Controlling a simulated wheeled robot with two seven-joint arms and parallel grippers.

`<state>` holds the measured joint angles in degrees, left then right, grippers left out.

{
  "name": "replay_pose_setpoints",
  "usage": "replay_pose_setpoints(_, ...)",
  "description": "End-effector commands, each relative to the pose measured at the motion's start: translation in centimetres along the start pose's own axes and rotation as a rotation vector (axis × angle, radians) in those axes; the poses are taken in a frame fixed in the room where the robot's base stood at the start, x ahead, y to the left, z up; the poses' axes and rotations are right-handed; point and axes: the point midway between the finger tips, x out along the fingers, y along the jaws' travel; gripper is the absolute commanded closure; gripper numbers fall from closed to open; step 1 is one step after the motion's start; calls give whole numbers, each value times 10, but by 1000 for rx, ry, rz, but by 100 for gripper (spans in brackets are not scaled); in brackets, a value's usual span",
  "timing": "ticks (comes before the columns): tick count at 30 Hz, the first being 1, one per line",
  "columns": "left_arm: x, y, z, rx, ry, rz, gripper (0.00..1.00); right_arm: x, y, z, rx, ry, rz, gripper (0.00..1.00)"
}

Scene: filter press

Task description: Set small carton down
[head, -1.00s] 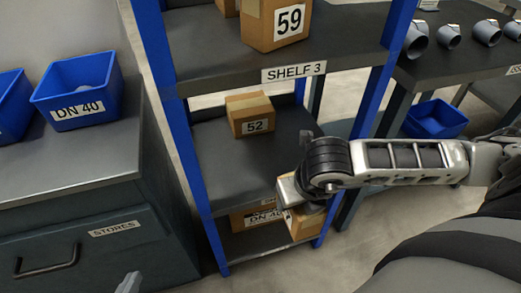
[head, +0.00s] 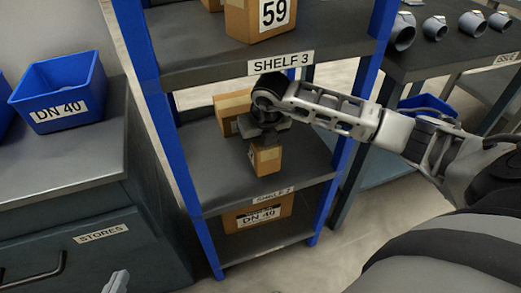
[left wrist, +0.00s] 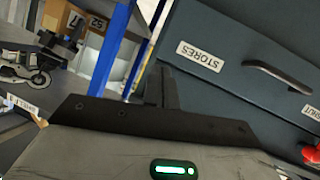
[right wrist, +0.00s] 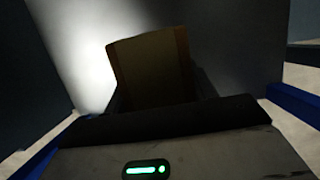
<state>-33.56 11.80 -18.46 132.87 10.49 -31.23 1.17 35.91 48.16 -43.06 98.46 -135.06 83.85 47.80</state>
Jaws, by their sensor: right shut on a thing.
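The small brown carton (head: 266,160) is in my right gripper (head: 264,140), upright over the middle board of the rack, marked SHELF 2 (head: 273,195). I cannot tell whether its base touches the board. In the right wrist view the carton (right wrist: 150,72) sits between the fingers, its face in shadow.
Another carton (head: 229,104) stands behind on the same board, partly hidden by my right arm. The SHELF 3 board (head: 200,60) is above, with carton 59 (head: 258,18). Blue rack posts (head: 168,140) flank the opening. The board is clear left of the carton.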

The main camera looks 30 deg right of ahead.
Motion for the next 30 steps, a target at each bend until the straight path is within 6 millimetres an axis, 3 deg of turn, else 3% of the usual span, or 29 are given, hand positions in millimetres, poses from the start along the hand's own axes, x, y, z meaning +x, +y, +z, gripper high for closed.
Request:
replay_pose_setpoints(4, 1, 3, 0, 1, 29, 12, 100, 23, 0, -8, 1, 2, 1, 79)
replay_pose_setpoints(8, -4, 7, -7, 8, 50, 24, 100, 25, 0, -8, 1, -1, 0, 79)
replay_pose_setpoints(15, -4, 6, -2, 8, 44, 23, 100, 28, 0, -9, 1, -1, 0, 79)
replay_pose_setpoints(16, -5, 7, -3, 8, 44, 24, 100, 27, 0, -10, 0, 2, -1, 35)
replay_pose_setpoints(18, -5, 7, -3, 7, 43, 23, 100, 27, 0, -10, 0, 2, -1, 22)
replay_pose_setpoints(26, -5, 6, -4, 7, 42, 21, 100, 26, 0, -9, 0, 2, -1, 22)
replay_pose_setpoints(30, -6, 6, -5, 6, 33, 18, 100, 16, 0, -8, 0, 0, 0, 22)
